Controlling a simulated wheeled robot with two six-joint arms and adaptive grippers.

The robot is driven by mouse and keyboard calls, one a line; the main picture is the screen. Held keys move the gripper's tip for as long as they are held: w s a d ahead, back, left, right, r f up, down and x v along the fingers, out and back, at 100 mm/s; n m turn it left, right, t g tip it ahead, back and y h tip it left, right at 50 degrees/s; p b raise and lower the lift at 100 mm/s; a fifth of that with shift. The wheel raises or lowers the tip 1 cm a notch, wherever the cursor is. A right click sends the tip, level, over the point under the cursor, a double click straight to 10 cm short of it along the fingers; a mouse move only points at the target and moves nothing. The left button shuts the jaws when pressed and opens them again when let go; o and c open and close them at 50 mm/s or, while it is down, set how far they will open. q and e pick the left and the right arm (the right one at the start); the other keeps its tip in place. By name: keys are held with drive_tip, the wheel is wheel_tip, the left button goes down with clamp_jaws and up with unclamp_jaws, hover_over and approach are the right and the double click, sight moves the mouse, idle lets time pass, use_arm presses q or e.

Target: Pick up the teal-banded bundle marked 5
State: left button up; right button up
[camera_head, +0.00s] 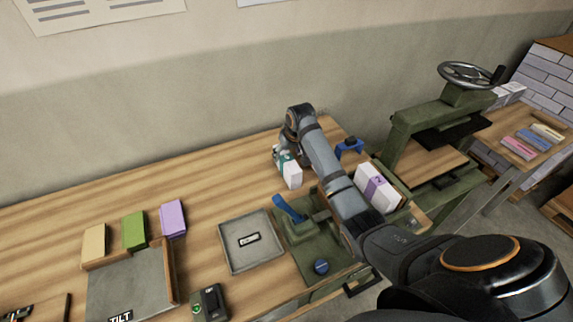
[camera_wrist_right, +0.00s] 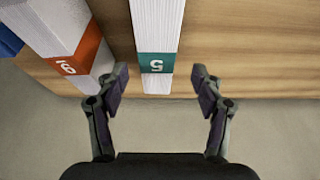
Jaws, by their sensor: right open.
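The teal-banded bundle marked 5 (camera_wrist_right: 157,32) is a white stack of paper in the right wrist view, its band near the end closest to me. In the head view the white bundle with a teal band (camera_head: 292,176) stands toward the back of the wooden table, partly hidden by my right arm. My right gripper (camera_wrist_right: 160,79) is open, with one finger on each side of the banded end and gaps visible on both sides. In the head view the right gripper (camera_head: 284,148) is at this bundle. My left gripper is not in view.
An orange-banded bundle (camera_wrist_right: 66,45) lies close left of the teal one in the wrist view. A purple-banded bundle (camera_head: 376,187) is right of my arm. A green press (camera_head: 425,125), grey tray (camera_head: 250,242) and blue-handled device (camera_head: 290,210) stand nearby. The table's back left is clear.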

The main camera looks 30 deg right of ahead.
sight(288, 158)
drive_tip(key=shift+w+f+p, duration=0.15)
drive_tip(key=shift+f+p, duration=0.2)
drive_tip(key=shift+d+f+p, duration=0.15)
drive_tip(key=shift+f+p, duration=0.35)
drive_tip(key=shift+f, duration=0.15)
drive_tip(key=x, duration=0.3)
drive_tip(key=shift+f, duration=0.1)
drive_tip(key=c, duration=1.1)
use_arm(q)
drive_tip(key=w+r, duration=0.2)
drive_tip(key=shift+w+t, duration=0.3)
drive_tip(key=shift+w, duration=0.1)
use_arm(e)
clamp_jaws()
